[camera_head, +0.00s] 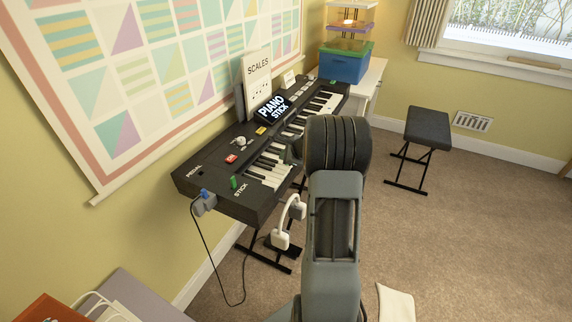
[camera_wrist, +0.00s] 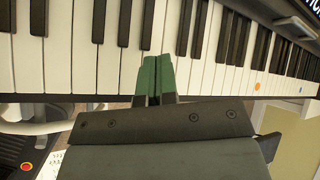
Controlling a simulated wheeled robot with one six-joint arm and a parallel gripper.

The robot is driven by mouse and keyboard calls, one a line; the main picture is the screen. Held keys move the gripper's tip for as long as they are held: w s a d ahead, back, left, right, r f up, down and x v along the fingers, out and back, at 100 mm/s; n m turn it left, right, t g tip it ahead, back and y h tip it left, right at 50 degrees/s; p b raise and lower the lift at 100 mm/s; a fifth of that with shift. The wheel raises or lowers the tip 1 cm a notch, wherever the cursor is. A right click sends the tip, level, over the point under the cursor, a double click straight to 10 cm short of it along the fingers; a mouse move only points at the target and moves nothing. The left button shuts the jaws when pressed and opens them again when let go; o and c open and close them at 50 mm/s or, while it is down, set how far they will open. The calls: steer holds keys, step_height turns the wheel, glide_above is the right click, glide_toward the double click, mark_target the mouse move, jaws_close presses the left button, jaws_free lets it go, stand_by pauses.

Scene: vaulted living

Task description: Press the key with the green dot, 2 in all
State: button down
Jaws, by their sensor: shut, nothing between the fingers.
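The black piano keyboard (camera_head: 225,200) stands on a stand along the left wall in the head view. Its white and black keys (camera_wrist: 85,60) fill the top of the wrist view. My gripper (camera_wrist: 157,72) is shut and empty, its green fingertips together over the white keys near their front edge. I cannot tell whether the tips touch a key. An orange dot (camera_wrist: 258,87) and a blue dot (camera_wrist: 300,90) show on white keys to the right of the fingers. I see no green dot; the fingers cover part of the keys. In the head view my arm hides the fingertips.
A dark stool (camera_head: 428,126) stands to the right. The carpet (camera_head: 470,220) there is clear.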

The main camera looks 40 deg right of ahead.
steer(key=shift+f, duration=0.15)
steer(key=shift+f+b, duration=0.3)
steer(key=shift+b, duration=0.2)
steer(key=shift+f+b, duration=0.5)
stand_by(0.6)
steer(key=shift+s+a+f, duration=0.1)
steer(key=shift+f, duration=0.25)
stand_by(0.4)
steer(key=shift+r, duration=0.15)
steer(key=shift+r+p, duration=0.6)
steer(key=shift+r, duration=0.4)
step_height(320, 180, up, 5)
steer(key=p, duration=0.4)
